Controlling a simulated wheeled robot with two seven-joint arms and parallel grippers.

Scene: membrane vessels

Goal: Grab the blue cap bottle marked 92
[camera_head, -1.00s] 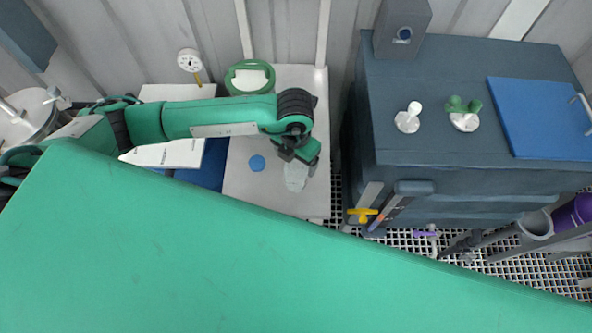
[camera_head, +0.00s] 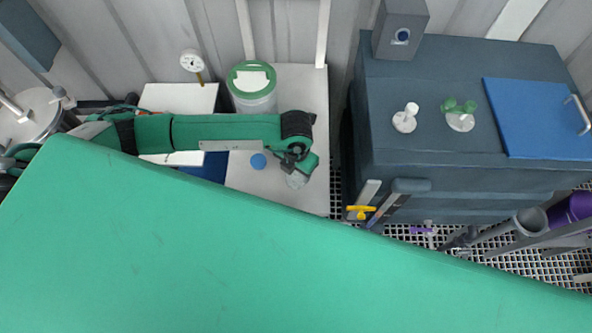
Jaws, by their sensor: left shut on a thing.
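My left gripper (camera_head: 298,167) reaches over the white worktop from the left. It is shut on a pale grey, see-through bottle (camera_head: 297,181), mostly hidden by the gripper and by my large green body part below. Whether the bottle touches the worktop I cannot tell, and its cap is hidden. A blue round cap (camera_head: 258,161) shows just left of the gripper, seen from above; any bottle under it is hard to make out. No number 92 is legible. My right gripper is not in view.
A clear jar with a green lid (camera_head: 252,82) stands at the back of the white worktop (camera_head: 300,90). A gauge (camera_head: 193,61) is to its left. A dark cabinet (camera_head: 440,90) with a blue panel (camera_head: 538,117) stands to the right, past a narrow gap.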

